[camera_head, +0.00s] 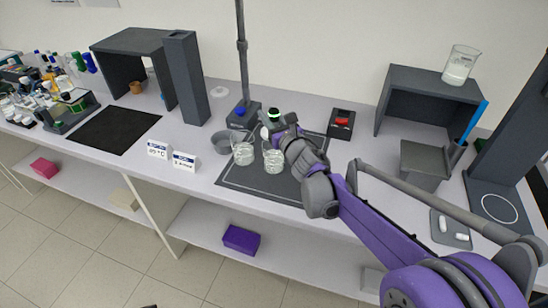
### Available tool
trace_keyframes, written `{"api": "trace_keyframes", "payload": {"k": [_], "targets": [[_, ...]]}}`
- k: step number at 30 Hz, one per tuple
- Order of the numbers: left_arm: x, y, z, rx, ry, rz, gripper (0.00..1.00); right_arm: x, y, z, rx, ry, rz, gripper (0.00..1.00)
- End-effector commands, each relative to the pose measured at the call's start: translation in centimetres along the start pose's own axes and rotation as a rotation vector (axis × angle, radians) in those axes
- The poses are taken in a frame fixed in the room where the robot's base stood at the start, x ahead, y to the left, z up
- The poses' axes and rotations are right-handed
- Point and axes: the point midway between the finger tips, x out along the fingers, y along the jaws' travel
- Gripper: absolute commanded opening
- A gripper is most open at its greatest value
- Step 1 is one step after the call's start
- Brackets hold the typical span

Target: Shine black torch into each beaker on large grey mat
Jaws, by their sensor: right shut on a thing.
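The large grey mat (250,182) lies on the bench in the middle. Two clear glass beakers stand on its left part: one (243,154) at the left and one (274,161) to its right, close together. My right gripper (274,125) is above the back of the mat, just behind the beakers. It is shut on a small dark thing with a green band, which looks like the black torch (273,113). The gripper's fingers and wrist hide part of it, and I cannot tell where its beam falls. My left gripper is not in view.
A grey bowl (222,142) sits at the mat's left edge. A stand with a tall pole (243,70) is behind the mat. A red-button box (341,124) stands to the right. Two label cards (184,162) are at the front left. A beaker (460,65) tops the right shelf.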

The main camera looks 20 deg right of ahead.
Motion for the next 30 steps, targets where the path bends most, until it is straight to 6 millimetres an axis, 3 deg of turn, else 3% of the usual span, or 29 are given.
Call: {"api": "trace_keyframes", "payload": {"k": [12, 23, 30], "targets": [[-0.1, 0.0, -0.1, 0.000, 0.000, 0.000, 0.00, 0.0, 0.0, 0.1, 0.000, 0.000, 0.000, 0.00], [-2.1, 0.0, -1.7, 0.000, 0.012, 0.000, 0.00, 0.1, 0.0, 3.1, 0.000, -0.002, 0.000, 0.00], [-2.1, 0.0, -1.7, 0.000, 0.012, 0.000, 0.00, 0.0, 0.0, 3.0, 0.000, 0.000, 0.000, 0.00]]}}
